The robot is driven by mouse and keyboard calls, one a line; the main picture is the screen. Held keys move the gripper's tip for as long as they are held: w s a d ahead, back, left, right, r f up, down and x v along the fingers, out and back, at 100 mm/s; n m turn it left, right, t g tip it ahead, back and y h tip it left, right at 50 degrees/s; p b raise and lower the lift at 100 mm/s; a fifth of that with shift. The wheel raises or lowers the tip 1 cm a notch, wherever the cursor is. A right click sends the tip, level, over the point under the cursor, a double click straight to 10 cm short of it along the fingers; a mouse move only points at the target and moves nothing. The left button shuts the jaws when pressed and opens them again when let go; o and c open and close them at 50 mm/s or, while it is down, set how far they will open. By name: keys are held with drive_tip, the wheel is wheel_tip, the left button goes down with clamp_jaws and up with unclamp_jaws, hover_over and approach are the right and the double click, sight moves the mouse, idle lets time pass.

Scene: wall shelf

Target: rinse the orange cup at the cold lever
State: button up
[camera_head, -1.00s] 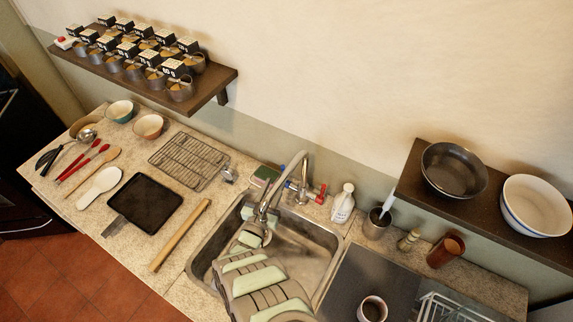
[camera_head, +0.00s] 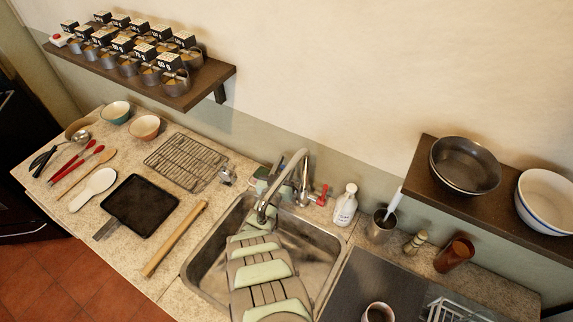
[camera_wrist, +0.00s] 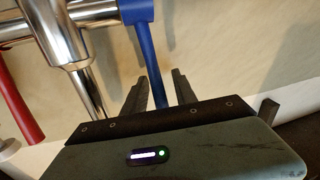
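The cold lever is the blue handle (camera_wrist: 138,14) at the top of the wrist view, beside the chrome faucet body. My gripper (camera_wrist: 168,82) has its dark fingers around the lower part of this handle; whether they press on it I cannot tell. In the head view my arm hides the gripper's tips and the blue handle. No cup shows in my gripper. I see no clearly orange cup: a reddish-brown tumbler (camera_head: 455,254) lies or leans on the right counter, and an orange-sided bowl (camera_head: 144,127) stands at the back left. My arm covers part of the sink (camera_head: 315,257).
The curved faucet (camera_head: 290,170) rises behind the sink, with a red lever (camera_head: 322,196) on its right. A soap bottle (camera_head: 345,206) and a metal pot (camera_head: 381,227) stand right of it.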

drive_tip(key=shift+w, duration=0.1)
clamp_jaws()
idle(0.4)
idle(1.1)
